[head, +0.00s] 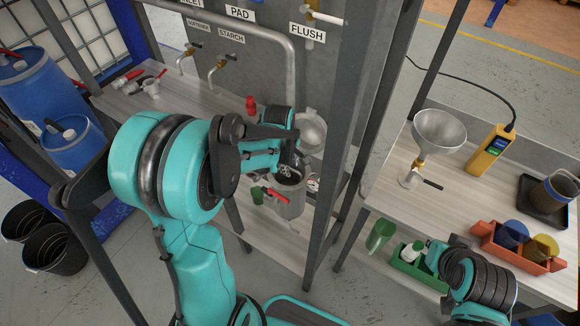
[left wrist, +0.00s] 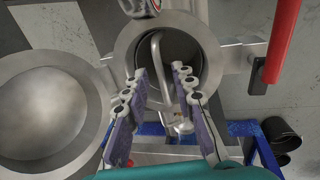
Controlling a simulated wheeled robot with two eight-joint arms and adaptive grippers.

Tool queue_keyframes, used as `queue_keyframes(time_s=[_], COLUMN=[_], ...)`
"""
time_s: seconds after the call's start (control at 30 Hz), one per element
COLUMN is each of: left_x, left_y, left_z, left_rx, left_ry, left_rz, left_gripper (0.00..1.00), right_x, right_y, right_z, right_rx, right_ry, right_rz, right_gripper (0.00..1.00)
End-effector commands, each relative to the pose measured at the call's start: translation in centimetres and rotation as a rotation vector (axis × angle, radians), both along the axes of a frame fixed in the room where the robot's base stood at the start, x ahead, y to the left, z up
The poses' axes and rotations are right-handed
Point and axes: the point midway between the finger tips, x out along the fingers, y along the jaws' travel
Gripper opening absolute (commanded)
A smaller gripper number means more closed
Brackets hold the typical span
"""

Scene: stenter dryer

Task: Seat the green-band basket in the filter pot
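The filter pot (head: 290,203) is a grey metal vessel on the stand under the FLUSH label, with a red-handled fitting on its side. In the left wrist view the round pot rim (left wrist: 123,48) is open from above, and its domed lid (left wrist: 50,105) is swung aside to the left. A bent grey bail handle (left wrist: 157,48) stands up inside the dark pot; no green band shows on what it belongs to. My left gripper (left wrist: 162,75) is over the pot mouth, its fingers apart on either side of the handle, with gaps visible. My right gripper is not visible; only its arm shows at lower right.
A dark upright post (head: 343,130) stands just right of the pot. Blue drums (head: 45,100) stand left.

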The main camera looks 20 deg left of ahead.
Motion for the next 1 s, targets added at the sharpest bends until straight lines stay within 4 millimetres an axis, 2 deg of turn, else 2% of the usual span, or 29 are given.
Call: queue_keyframes(time_s=[0.1, 0.3, 0.43, 0.67, 0.77, 0.9, 1.0], left_x=[-0.6, -1.5, -1.8, -2.8, -4.4, -7.8, -10.3], left_y=[0.1, 0.2, 0.2, -0.2, -1.2, -3.1, -4.3], left_z=[3.0, 7.3, 9.1, 11.0, 12.3, 14.3, 15.2], left_rx=[0.000, 0.000, 0.000, 0.017, 0.064, 0.188, 0.298], left_ry=[0.000, 0.000, 0.000, -0.021, -0.071, -0.173, -0.243], left_rz=[0.000, 0.000, 0.000, -0.064, -0.219, -0.551, -0.796], left_gripper=[0.26, 0.26, 0.26, 0.26, 0.26, 0.26, 0.26], right_x=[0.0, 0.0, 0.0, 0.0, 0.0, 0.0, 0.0], right_y=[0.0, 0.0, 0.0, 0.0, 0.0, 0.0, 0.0], right_z=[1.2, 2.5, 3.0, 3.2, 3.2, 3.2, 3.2], right_rx=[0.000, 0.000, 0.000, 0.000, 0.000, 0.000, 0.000], right_ry=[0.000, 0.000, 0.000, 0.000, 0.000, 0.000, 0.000], right_rz=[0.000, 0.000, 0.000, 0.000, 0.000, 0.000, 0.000], right_gripper=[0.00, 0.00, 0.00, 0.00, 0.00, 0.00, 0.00])
